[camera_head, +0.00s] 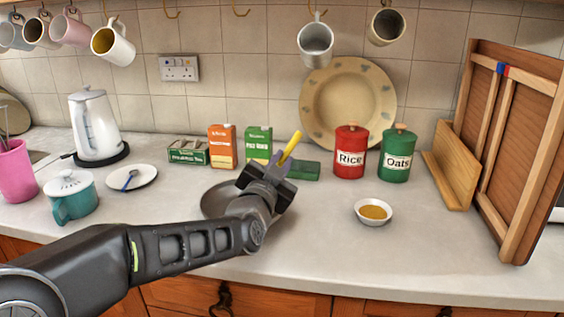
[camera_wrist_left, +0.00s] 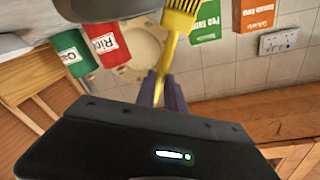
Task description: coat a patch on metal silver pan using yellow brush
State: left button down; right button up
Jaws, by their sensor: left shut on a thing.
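The yellow brush (camera_head: 290,147) is held in my left gripper (camera_head: 268,172), which is shut on it. In the head view the brush's handle sticks up and to the right. In the left wrist view the yellow brush (camera_wrist_left: 182,18) extends from between the fingers (camera_wrist_left: 162,90) to the top edge, with its wide end at the top. The silver metal pan (camera_head: 216,198) lies on the counter beneath and left of my gripper, partly hidden by my arm. A dark grey rounded shape, probably the pan (camera_wrist_left: 105,8), shows beside the brush in the wrist view. Contact between them is unclear. My right gripper is not in view.
A white bowl of mustard-coloured stuff (camera_head: 374,211) stands right of my gripper. Red Rice (camera_head: 350,152) and green Oats (camera_head: 397,155) canisters, cartons (camera_head: 222,146) and a large plate (camera_head: 347,97) stand behind. A teal pot (camera_head: 72,195) is at left. The front right counter is clear.

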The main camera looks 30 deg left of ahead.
aim_at(282, 157)
pick_arm(q)
jog(key=shift+a+b+v, duration=0.2)
jog(key=shift+b+v, duration=0.35)
jog(key=shift+v, duration=1.1)
jog(key=v, duration=0.2)
jog(key=b+v, duration=0.1)
jog(key=shift+s+a+r, duration=0.1)
jog(key=shift+s+a, duration=0.05)
jog(key=shift+s, duration=0.3)
jog(key=shift+r, duration=0.1)
jog(key=shift+r+p, duration=1.8)
jog(key=shift+r, duration=1.1)
